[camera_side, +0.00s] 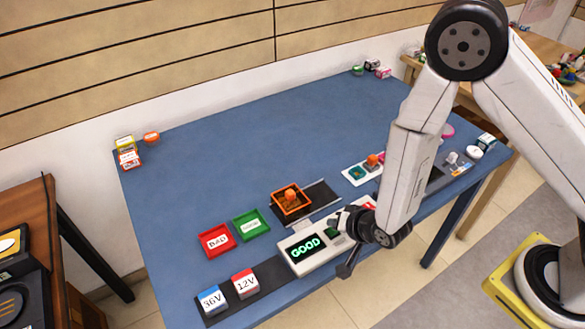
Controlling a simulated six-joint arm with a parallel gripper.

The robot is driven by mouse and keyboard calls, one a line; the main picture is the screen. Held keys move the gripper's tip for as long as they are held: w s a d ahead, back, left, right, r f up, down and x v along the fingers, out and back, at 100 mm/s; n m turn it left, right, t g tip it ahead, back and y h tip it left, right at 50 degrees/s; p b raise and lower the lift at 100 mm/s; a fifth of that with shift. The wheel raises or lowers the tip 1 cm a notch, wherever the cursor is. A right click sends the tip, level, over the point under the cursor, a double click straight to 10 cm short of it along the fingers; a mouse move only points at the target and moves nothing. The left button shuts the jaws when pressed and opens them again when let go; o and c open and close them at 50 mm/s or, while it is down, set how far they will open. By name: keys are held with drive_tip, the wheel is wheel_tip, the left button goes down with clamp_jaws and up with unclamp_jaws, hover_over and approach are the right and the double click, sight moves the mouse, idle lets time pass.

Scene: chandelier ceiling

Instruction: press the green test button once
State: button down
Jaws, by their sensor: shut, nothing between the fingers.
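The white tester box (322,261) lies near the front edge of the blue table, and its dark display reads "GOOD" in green letters. My gripper (338,226) is shut and empty, low over the right end of the tester, to the right of the display. The green test button cannot be made out clearly; my gripper and wrist cover that end of the box. I cannot tell whether the fingertips touch the box.
A red "BAD" tray (216,241) and a green tray (251,225) lie left of the tester. An orange open box (291,201) with an orange item stands behind it. Blue "36V" (212,300) and red "12V" (245,283) blocks sit front left.

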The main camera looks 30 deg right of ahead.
sight(334, 233)
drive_tip(key=shift+r, duration=0.1)
drive_tip(key=shift+r, duration=2.45)
drive_tip(key=shift+d+r, duration=0.25)
drive_tip(key=s+d+r+n+g+h, duration=0.1)
drive_tip(key=s+d+r+n+g, duration=0.5)
drive_tip(key=d+r, duration=0.4)
drive_tip(key=s+d+n, duration=0.1)
drive_tip(key=s+d, duration=0.1)
drive_tip(key=d, duration=0.1)
drive_tip(key=shift+r+n+g, duration=0.3)
drive_tip(key=shift+r+n, duration=0.05)
drive_tip(key=shift+n, duration=0.05)
